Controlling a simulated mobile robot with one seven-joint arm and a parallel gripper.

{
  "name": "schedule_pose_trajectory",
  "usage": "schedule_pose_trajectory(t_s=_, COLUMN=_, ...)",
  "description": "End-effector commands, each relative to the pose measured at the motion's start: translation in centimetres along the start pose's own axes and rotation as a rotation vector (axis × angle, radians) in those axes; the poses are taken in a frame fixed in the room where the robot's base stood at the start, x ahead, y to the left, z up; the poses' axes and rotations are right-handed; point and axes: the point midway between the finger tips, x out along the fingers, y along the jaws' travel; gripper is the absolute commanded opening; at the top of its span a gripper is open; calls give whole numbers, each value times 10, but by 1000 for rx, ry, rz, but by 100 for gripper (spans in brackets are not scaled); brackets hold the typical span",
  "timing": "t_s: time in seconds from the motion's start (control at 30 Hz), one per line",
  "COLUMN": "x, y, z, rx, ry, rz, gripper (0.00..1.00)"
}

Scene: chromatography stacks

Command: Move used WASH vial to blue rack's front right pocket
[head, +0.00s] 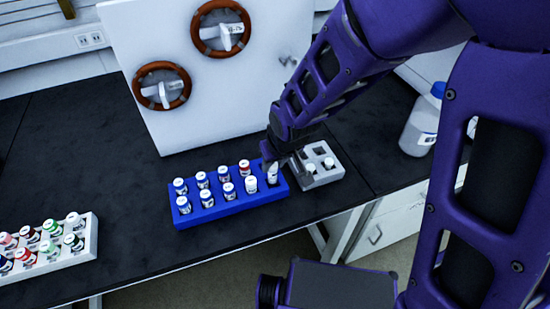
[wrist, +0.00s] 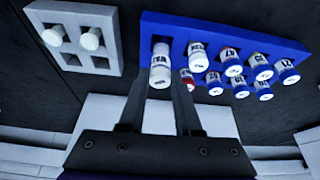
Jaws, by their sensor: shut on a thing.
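My gripper (head: 270,165) is shut on a white-capped vial (head: 272,175) at the right end of the blue rack (head: 225,212). In the wrist view the vial (wrist: 160,66) stands between the two fingers (wrist: 160,105), its label too small to read surely. Its lower end is at the front right pocket of the blue rack (wrist: 150,25); I cannot tell how deep it sits. Several other vials fill the columns to the left, including a white-capped one (head: 251,184) beside the held vial and a red-capped one (head: 244,167).
A white rack (head: 85,250) of coloured vials is at lower left. A white panel with two valves is behind; a blue-capped bottle (head: 420,125) is at right.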

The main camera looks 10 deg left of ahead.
Motion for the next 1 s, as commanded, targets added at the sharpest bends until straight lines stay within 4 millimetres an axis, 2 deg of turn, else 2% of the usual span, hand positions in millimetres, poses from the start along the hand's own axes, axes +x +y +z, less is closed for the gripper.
schedule_pose_trajectory(t_s=0.33, x=2, y=0, z=1, rx=0, ry=0, rz=0, gripper=0)
schedule_pose_trajectory(t_s=1.0, x=22, y=0, z=9, rx=-1, ry=0, rz=0, gripper=0)
